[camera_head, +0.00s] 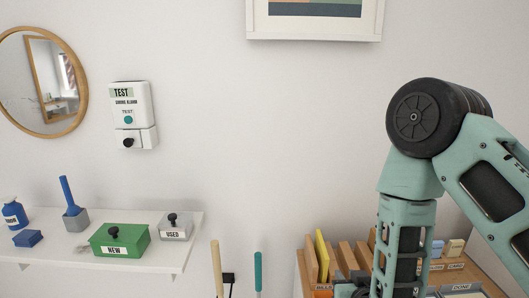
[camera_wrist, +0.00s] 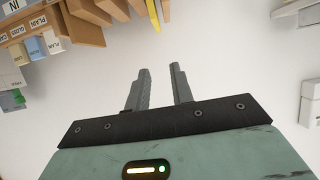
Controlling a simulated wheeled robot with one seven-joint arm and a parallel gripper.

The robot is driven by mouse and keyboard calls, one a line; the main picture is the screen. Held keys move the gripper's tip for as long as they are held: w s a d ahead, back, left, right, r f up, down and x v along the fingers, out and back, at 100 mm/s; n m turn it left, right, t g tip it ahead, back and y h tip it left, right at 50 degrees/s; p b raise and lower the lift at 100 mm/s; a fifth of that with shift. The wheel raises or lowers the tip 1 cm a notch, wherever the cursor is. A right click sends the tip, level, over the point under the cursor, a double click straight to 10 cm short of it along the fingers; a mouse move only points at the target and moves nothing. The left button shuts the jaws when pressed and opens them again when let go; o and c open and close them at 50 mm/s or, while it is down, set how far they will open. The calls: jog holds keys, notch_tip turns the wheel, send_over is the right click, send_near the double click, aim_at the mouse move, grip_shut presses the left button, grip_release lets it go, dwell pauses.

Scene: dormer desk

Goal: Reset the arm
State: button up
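My gripper (camera_wrist: 161,88) shows in the wrist view with its two grey fingers apart and nothing between them. Plain pale wall or floor shows beyond the fingertips. In the head view my green arm is bent on the right side, its forearm pointing down in front of the wooden desk organizer (camera_head: 304,270).
A white shelf (camera_head: 150,262) at left holds a green NEW box (camera_head: 122,241), a grey USED box (camera_head: 176,228) and blue items. A TEST alarm unit (camera_head: 132,108), round mirror (camera_head: 77,95) and picture frame (camera_head: 252,20) hang on the wall. The central wall is clear.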

jog(key=s+a+r+n+g+y+b, duration=0.2)
jog(key=s+a+n+g+y+b, duration=0.3)
jog(key=s+a+g, duration=0.45)
jog(key=s+d+r+n+g+h+b, duration=0.1)
jog(key=s+r+g+h+b, duration=0.1)
jog(key=s, duration=0.6)
jog(key=s+d+r+n+g+h+b, duration=0.1)
jog(key=s+d+r+g+h+b, duration=0.1)
jog(key=s, duration=0.6)
jog(key=shift+s+d+n+h+b, duration=0.3)
jog(key=shift+b, duration=0.05)
